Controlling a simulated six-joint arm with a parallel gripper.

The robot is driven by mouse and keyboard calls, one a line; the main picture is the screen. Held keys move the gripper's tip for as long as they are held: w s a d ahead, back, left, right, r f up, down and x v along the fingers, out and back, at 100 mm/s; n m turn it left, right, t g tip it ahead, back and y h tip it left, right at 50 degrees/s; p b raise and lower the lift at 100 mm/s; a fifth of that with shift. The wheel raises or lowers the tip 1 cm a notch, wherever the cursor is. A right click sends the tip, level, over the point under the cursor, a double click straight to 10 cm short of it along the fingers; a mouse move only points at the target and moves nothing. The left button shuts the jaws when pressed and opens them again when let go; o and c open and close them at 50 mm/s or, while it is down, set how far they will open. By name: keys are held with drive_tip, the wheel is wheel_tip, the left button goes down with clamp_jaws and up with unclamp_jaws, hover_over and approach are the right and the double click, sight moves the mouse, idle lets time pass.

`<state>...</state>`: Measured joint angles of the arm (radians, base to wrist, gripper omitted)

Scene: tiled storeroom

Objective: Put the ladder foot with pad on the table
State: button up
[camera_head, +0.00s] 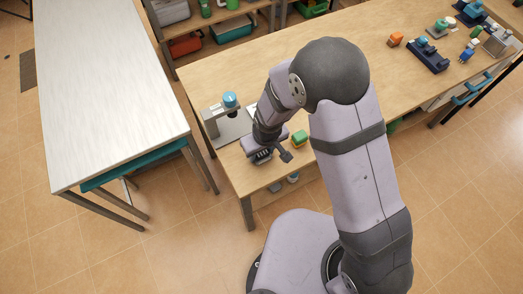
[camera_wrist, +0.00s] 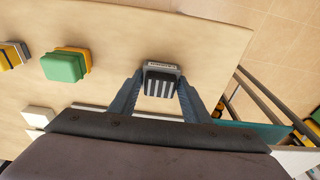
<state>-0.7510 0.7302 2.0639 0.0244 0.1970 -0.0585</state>
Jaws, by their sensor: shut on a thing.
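The ladder foot with pad (camera_wrist: 160,84) is a small dark grey block with pale stripes, seen between my fingers in the wrist view. My gripper (camera_wrist: 158,92) is shut on it, with one finger on each side. In the head view my gripper (camera_head: 270,152) is over the near left corner of the wooden table (camera_head: 300,52). The foot is small and partly hidden by the gripper there. I cannot tell whether it touches the tabletop. A white-topped table (camera_head: 105,80) stands to the left, with a clear top.
A green and yellow block (camera_head: 299,138) lies close to my gripper; it also shows in the wrist view (camera_wrist: 65,66). A grey device with a blue top (camera_head: 230,101) stands left of it. Several small items and a dark tray (camera_head: 428,56) sit at the table's far right.

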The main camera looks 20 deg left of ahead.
sight(264, 159)
drive_tip(key=shift+f, duration=0.2)
drive_tip(key=o, duration=1.1)
drive_tip(key=shift+o, duration=0.2)
drive_tip(key=shift+r, duration=0.1)
drive_tip(key=shift+r, duration=0.6)
wheel_tip(264, 159, up, 11)
drive_tip(key=s+d+b, duration=0.1)
drive_tip(key=shift+s+b, duration=0.15)
drive_tip(key=shift+b, duration=0.25)
drive_tip(key=shift+d, duration=0.1)
